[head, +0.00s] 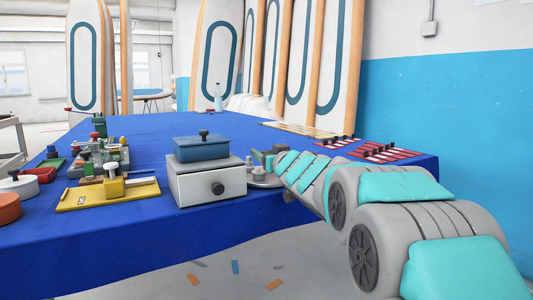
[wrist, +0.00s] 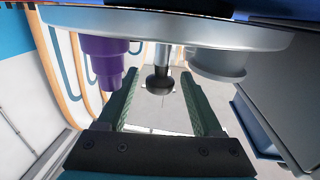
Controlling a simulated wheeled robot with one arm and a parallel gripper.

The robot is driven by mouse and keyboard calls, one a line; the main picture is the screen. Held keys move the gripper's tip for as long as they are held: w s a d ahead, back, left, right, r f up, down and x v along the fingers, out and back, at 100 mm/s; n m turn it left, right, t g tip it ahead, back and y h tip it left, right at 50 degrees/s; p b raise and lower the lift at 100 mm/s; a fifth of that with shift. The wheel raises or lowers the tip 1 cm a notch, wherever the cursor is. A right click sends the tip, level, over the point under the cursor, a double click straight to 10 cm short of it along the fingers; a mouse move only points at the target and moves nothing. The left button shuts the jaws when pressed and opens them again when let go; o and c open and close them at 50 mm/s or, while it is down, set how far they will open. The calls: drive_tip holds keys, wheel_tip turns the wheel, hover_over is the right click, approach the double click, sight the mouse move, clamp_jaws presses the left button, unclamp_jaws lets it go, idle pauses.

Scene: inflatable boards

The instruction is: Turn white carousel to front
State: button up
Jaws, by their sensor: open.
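The white carousel (head: 264,182) is a round light-grey turntable at the right side of the blue table, mostly hidden by my arm in the head view. In the wrist view the carousel (wrist: 75,20) appears inverted across the top, with a purple stepped piece (wrist: 104,55) and a grey round piece (wrist: 217,64) on it. A black ball knob on a metal stem (wrist: 160,82) lies between the green fingers of my gripper (wrist: 159,78). The gripper is open, with gaps visible on both sides of the knob. In the head view the gripper (head: 268,160) is small and partly hidden.
A white drawer box (head: 208,188) with a blue lidded box (head: 202,149) stands close left of the carousel. Red racks (head: 385,152) lie to the right. A yellow tray (head: 95,197) and several small items crowd the left. The table's middle back is clear.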

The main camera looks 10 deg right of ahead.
clamp_jaws()
idle(0.4)
idle(0.9)
